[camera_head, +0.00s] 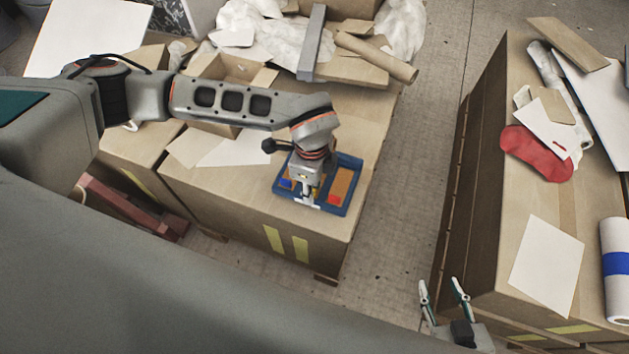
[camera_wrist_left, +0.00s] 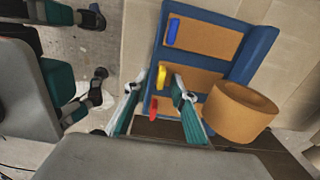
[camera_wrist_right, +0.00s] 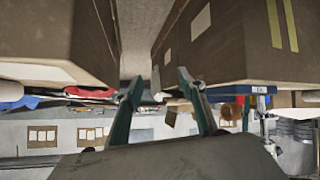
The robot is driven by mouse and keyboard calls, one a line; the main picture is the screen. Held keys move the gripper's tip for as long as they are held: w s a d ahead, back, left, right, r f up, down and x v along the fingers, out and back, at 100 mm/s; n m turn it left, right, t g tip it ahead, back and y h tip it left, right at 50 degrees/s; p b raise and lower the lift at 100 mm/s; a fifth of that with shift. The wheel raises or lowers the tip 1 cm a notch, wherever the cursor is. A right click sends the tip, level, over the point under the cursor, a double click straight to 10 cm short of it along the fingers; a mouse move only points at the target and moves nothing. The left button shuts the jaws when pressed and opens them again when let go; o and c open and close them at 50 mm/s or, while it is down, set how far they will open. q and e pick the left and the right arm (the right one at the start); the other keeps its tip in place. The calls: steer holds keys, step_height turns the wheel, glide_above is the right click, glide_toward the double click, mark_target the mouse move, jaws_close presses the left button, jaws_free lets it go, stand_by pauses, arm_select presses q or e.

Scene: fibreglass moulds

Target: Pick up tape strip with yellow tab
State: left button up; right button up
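A blue tray (camera_head: 352,170) on a cardboard box holds tan tape strips with coloured tabs. In the left wrist view, the middle strip (camera_wrist_left: 193,77) has a yellow tab (camera_wrist_left: 162,76). The strip with a blue tab (camera_wrist_left: 173,32) lies on one side of it, and a red tab (camera_wrist_left: 154,109) shows on the other. My left gripper (camera_head: 308,195) is over the tray, pointing down. Its open fingers, also in the left wrist view (camera_wrist_left: 157,92), appear either side of the yellow tab; contact is unclear. My right gripper (camera_head: 443,290) is open and empty over the aisle.
Another box at right holds a red item (camera_head: 537,152), paper and a white roll (camera_head: 614,270). Bare floor separates the boxes.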

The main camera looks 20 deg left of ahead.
arm_select(q)
jaws_close()
